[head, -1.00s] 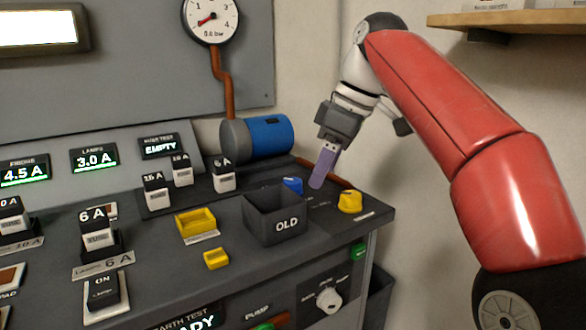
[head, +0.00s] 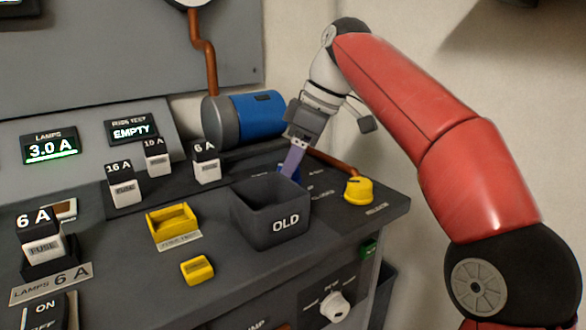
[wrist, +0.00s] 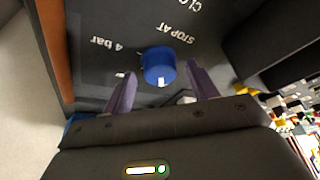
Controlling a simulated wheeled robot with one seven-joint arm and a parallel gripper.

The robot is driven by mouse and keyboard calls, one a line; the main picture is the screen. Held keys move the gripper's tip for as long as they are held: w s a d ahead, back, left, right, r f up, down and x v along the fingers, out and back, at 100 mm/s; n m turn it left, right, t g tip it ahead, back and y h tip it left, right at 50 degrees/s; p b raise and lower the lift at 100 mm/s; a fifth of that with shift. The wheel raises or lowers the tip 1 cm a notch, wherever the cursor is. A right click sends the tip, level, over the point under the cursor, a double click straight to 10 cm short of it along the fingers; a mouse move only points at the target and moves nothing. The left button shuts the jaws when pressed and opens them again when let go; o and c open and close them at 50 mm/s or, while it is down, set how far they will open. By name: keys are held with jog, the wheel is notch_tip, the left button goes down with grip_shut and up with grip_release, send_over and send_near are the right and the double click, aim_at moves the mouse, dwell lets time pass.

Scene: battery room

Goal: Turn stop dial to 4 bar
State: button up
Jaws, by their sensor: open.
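The stop dial (wrist: 158,66) is a blue round knob on the dark panel in the wrist view. A white mark shows on its side facing my gripper. The label "STOP AT" (wrist: 178,34) is beyond it, and "4 bar" (wrist: 102,44) is to its left. My gripper (wrist: 160,74) is open, with one purple finger on each side of the dial and nothing held. I cannot tell whether the fingers touch it. In the head view my gripper (head: 292,162) points down behind the OLD bin, and it and the bin hide most of the dial.
The dark OLD bin (head: 268,224) stands just in front of my gripper. A yellow knob (head: 358,190) is to the right, near the panel edge. A blue pump cylinder (head: 255,117) and copper pipe (head: 338,166) are close behind. Several fuses stand left.

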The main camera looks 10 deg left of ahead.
jog(key=shift+a+f, duration=0.1)
jog(key=shift+f, duration=0.15)
jog(key=c, duration=1)
